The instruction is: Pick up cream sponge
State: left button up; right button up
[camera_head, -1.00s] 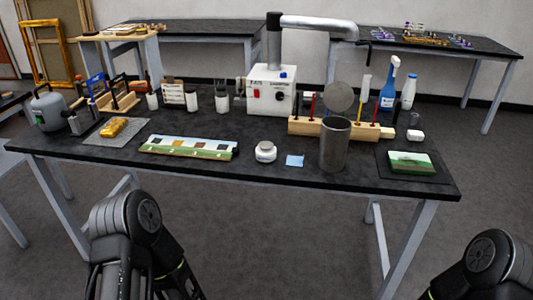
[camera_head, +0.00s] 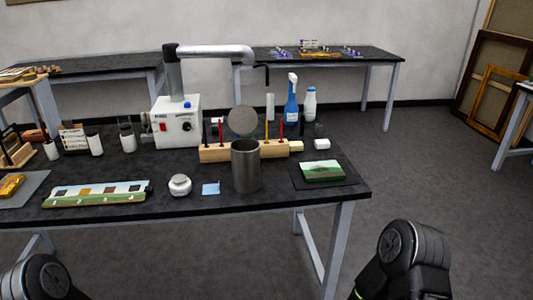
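A small cream block (camera_head: 296,146), which looks like the cream sponge, sits at the right end of the wooden rack on the dark table (camera_head: 225,206). A whiter block (camera_head: 322,144) lies just to its right, near the table's back right. At this size I cannot tell for certain which of the two is the sponge. Neither gripper shows. Only dark links of my arms are visible at the bottom left and bottom right, in front of the table and apart from both blocks.
A metal cylinder (camera_head: 246,168) stands in front of the wooden rack (camera_head: 222,153), which holds several upright tools. A green painted panel (camera_head: 322,171) lies on a dark mat at the right. A blue spray bottle (camera_head: 291,105) and white bottle (camera_head: 309,105) stand behind. Floor right of the table is clear.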

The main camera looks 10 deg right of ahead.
aim_at(298, 145)
jog(key=z, duration=1.5)
jog(key=i+l+z, duration=0.15)
jog(key=i+z, duration=0.2)
jog(key=i, duration=0.3)
jog(key=i+z, duration=0.35)
jog(key=i, duration=0.35)
jog(key=i+j+z, duration=0.35)
jog(key=i, duration=0.3)
jog(key=i+u, duration=0.4)
jog(key=i, duration=0.15)
jog(key=i+l+u, duration=0.2)
jog(key=i+u, duration=0.2)
jog(key=i, duration=0.15)
jog(key=i+j+u, duration=0.15)
jog(key=i+u, duration=0.3)
jog(key=i, duration=0.25)
jog(key=i+l+u, duration=0.15)
jog(key=i+u, duration=0.3)
jog(key=i, duration=0.2)
jog(key=i+u, duration=0.1)
jog(key=u, duration=2.95)
